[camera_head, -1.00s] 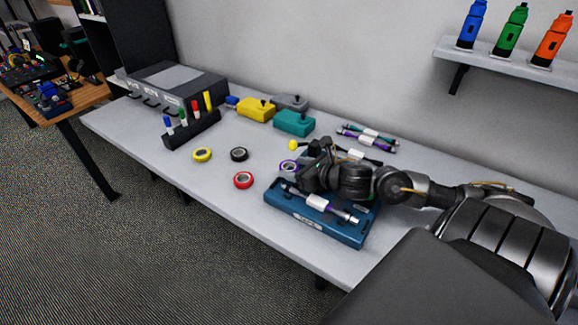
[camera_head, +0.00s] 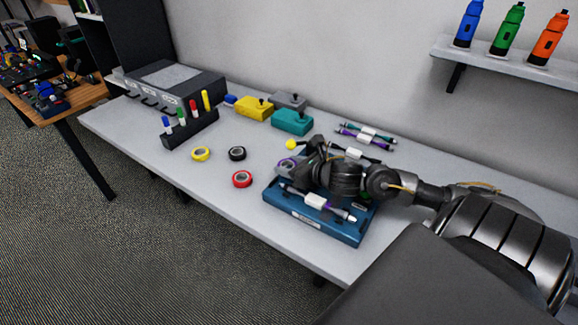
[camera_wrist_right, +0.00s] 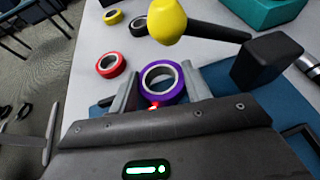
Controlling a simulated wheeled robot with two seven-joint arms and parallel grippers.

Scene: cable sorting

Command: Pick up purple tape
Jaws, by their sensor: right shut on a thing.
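The purple tape (camera_wrist_right: 161,82) is a roll with a white core. In the right wrist view it sits between the two fingers of my right gripper (camera_wrist_right: 160,92), which is shut on it. In the head view the purple tape (camera_head: 287,164) shows only in part beside my right gripper (camera_head: 299,160), over the far left corner of the blue tray (camera_head: 300,223). The wrist hides the rest of it. I cannot tell whether the tape is clear of the surface.
Yellow tape (camera_head: 201,154), black tape (camera_head: 237,153) and red tape (camera_head: 242,179) lie to the left on the grey table (camera_head: 215,205). A yellow ball-shaped knob (camera_head: 291,144) is close to my right gripper. A purple-and-white cable (camera_head: 318,202) lies on the tray.

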